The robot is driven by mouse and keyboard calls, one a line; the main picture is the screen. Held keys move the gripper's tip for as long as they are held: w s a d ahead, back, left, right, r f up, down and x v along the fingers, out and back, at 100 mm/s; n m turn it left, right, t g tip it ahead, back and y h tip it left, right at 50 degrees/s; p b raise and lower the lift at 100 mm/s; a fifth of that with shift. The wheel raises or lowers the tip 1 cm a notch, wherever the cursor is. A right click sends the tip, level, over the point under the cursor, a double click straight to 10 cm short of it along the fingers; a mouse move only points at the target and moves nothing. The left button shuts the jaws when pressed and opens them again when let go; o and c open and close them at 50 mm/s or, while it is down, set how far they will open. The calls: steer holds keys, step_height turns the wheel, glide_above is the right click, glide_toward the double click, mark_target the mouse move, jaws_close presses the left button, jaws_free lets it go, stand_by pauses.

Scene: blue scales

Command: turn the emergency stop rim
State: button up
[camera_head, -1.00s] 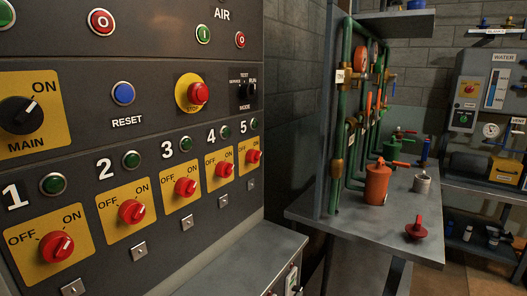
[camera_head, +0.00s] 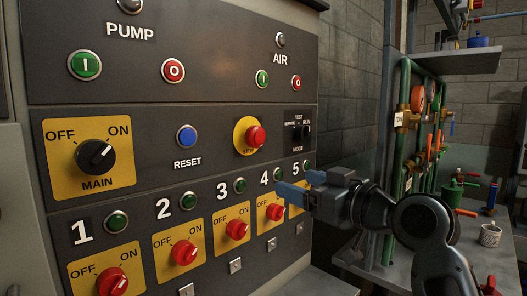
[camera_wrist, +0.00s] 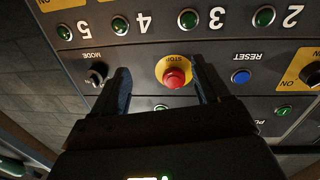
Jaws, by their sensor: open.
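The emergency stop is a red mushroom button (camera_head: 256,137) on a round yellow rim (camera_head: 240,133) marked STOP, in the middle row of the dark panel. The wrist view is upside down and shows the red button (camera_wrist: 174,79) and yellow rim (camera_wrist: 162,66). My gripper (camera_head: 284,191) is open and empty in front of the panel, in the head view over the area of switches 4 and 5. In the wrist view its two dark fingers (camera_wrist: 161,70) stand on either side of the stop, apart from it.
A blue reset button (camera_head: 187,135) and a black main switch (camera_head: 95,156) are left of the stop; a black mode switch (camera_head: 300,133) is right. Red numbered switches (camera_head: 237,229) with green lamps line the row below. A pipe bench stands at the right.

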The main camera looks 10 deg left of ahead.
mark_target(260, 139)
step_height(260, 139, up, 8)
steer(key=a+n+g+y, duration=0.1)
steer(key=a+n+g, duration=0.1)
steer(key=shift+w+p+x, duration=0.25)
steer(key=shift+p+x, duration=0.65)
steer(key=shift+x, duration=3.25)
steer(key=shift+d, duration=0.2)
steer(key=c, duration=1.1)
steer(key=shift+o, duration=0.2)
